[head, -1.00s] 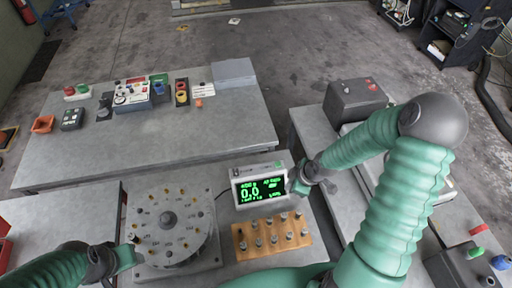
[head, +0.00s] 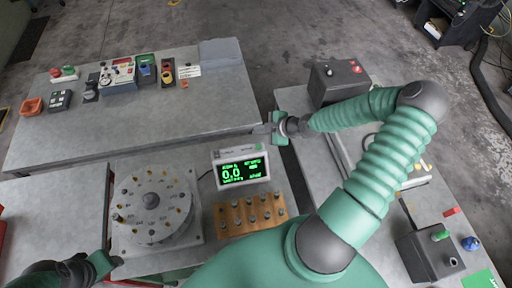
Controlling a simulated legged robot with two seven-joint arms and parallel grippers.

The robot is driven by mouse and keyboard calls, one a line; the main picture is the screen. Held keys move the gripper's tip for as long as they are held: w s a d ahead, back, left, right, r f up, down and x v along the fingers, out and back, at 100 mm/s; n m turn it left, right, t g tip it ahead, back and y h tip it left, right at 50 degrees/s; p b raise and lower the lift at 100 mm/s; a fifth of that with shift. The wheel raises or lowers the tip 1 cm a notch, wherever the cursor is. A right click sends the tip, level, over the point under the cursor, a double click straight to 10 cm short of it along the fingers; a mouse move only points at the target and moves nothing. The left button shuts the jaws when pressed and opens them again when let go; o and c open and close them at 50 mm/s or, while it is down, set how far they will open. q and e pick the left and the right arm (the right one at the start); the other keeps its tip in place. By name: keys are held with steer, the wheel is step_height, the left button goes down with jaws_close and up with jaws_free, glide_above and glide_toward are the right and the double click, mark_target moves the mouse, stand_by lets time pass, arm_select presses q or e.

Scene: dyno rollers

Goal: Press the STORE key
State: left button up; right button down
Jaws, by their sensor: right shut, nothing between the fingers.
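A white box with a lit green display (head: 241,171) stands on the middle table and shows a large 0.0 with small text around it. The STORE key cannot be made out; any key lettering is too small to read. My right gripper (head: 265,130) is shut and empty, beyond the display box's upper right corner and apart from it. My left gripper (head: 117,262) is at the lower left, near the front edge of the round dial plate; its fingertips are too small to judge.
A round dial plate (head: 152,202) with brass pegs stands left of the display. A wooden block (head: 235,221) with several metal weights lies in front of it. The rear table (head: 150,125) holds control boxes at its back. A dark grey box (head: 335,82) stands at the right.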

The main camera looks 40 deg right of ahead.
steer(key=b, duration=0.4)
glide_above(260, 148)
steer(key=d, duration=0.2)
step_height(260, 148, down, 5)
steer(key=shift+f, duration=0.1)
steer(key=shift+w+a+f+b, duration=0.1)
steer(key=shift+a+f+b, duration=0.1)
steer(key=shift+f+b, duration=0.3)
steer(key=shift+w+a+f+b, duration=0.1)
steer(key=shift+a+f+b, duration=0.05)
steer(key=shift+f+b, duration=0.3)
steer(key=shift+a+f+b, duration=0.4)
steer(key=shift+a+f, duration=0.05)
steer(key=shift+a, duration=0.35)
steer(key=shift+s+a, duration=0.1)
steer(key=shift+a, duration=0.1)
steer(key=shift+d+f, duration=0.2)
steer(key=shift+d, duration=0.35)
steer(key=shift+d+f, duration=0.15)
steer(key=shift+d, duration=0.35)
steer(key=shift+a+r, duration=0.3)
steer(key=shift+a, duration=0.5)
steer(key=shift+d+f, duration=0.2)
steer(key=shift+d, duration=0.45)
steer(key=shift+a+r, duration=0.15)
steer(key=shift+a, duration=0.35)
arm_select(q)
step_height(260, 148, down, 7)
steer(key=d, duration=0.1)
